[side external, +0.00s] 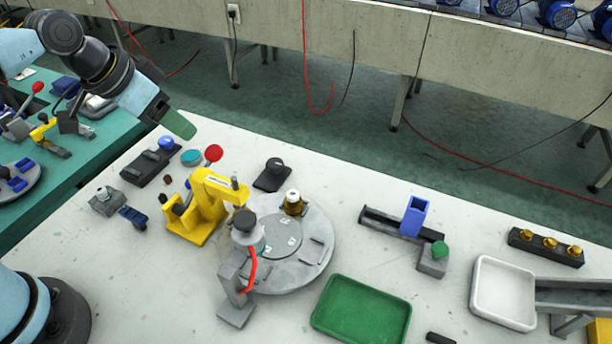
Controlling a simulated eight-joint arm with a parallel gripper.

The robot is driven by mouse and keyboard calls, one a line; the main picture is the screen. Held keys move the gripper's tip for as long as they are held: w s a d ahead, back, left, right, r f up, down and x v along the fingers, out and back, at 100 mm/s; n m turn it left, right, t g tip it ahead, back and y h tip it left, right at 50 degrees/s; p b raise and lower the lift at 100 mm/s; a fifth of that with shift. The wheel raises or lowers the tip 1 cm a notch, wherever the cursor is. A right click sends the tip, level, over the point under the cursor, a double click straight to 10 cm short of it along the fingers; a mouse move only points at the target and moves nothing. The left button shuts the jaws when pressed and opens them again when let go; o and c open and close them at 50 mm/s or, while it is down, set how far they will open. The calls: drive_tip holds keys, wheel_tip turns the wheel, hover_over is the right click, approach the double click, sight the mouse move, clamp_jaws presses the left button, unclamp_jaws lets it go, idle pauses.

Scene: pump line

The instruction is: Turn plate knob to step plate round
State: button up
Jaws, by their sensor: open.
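A black knob on a small dark base (272,178) stands behind the plate. Another dark round top (244,219) sits on a grey stand at the plate's left edge; I cannot tell for sure which one is the plate knob. A brass part with a white top (293,203) stands on the plate's back edge. My gripper (178,124) is at the upper left, above the table's back edge, away from both knobs; its jaws are open and look empty.
A yellow press (206,203) with a red ball lever (213,153) stands close left of the plate. A green tray (362,310) lies in front, a white tray (503,291) at right. A blue chute (414,216) and green button (439,249) stand right of the plate.

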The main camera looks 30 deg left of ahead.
sight(274, 163)
drive_tip(key=w+d+f+m+g+h, duration=0.2)
drive_tip(key=w+d+m, duration=0.4)
drive_tip(key=w+d, duration=0.2)
drive_tip(key=x, duration=0.8)
drive_tip(key=s+x, duration=0.1)
drive_tip(key=x, duration=0.3)
drive_tip(key=shift+a+f, duration=0.2)
drive_tip(key=shift+f, duration=0.15)
drive_tip(key=shift+w, duration=0.1)
drive_tip(key=c, duration=1)
drive_tip(key=shift+d+n+y, duration=0.1)
drive_tip(key=shift+n+y, duration=0.7)
drive_tip(key=shift+n, duration=1.6)
